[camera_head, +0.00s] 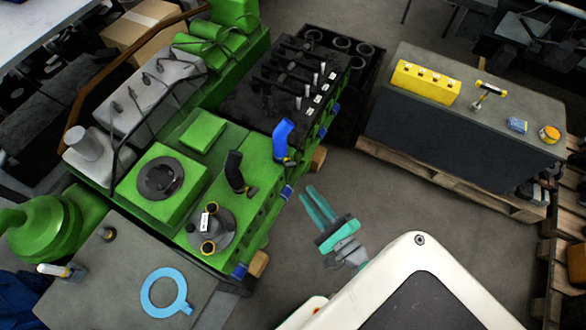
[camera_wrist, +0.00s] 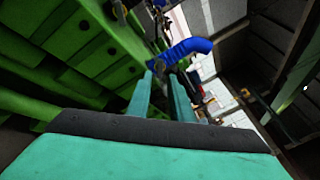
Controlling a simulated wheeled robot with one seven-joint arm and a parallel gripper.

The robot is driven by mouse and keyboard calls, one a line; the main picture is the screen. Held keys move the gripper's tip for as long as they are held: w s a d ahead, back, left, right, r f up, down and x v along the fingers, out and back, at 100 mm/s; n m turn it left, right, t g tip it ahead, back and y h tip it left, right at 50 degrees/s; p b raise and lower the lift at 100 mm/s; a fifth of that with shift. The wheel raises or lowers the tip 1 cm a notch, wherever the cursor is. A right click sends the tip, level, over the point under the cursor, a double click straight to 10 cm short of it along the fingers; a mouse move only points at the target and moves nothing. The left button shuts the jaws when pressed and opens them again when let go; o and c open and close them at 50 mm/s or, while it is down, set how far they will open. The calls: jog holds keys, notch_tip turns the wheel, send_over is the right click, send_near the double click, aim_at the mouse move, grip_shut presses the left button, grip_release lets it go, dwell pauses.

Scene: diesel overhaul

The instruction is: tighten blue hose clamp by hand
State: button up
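The blue hose (camera_head: 284,135) stands bent on the green engine's near side, and it also shows in the wrist view (camera_wrist: 188,48) just beyond my fingertips. A small metal and yellowish clamp (camera_head: 288,162) sits at the hose's lower end; its screw is too small to make out. My gripper (camera_head: 306,191) is in the air beside the engine, below and right of the hose, with its two teal fingers apart and pointing towards the engine. In the wrist view, the fingers (camera_wrist: 160,76) have an empty gap between them. They appear apart from the hose and clamp.
The green engine (camera_head: 205,130) fills the left and centre. A black hose (camera_head: 235,172) stands left of the blue one. A grey bench (camera_head: 420,125) on a pallet is at the right. A table with a light-blue ring (camera_head: 166,292) is at lower left. Floor between engine and bench is clear.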

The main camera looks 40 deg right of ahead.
aim_at(291, 167)
jog(key=shift+n, duration=0.5)
jog(key=w, duration=0.3)
jog(key=w+d, duration=0.1)
jog(key=w, duration=0.3)
jog(key=w+d, duration=0.1)
jog(key=w, duration=0.2)
jog(key=shift+w+f, duration=0.2)
jog(key=shift+w, duration=0.15)
jog(key=shift+s, duration=0.1)
grip_shut()
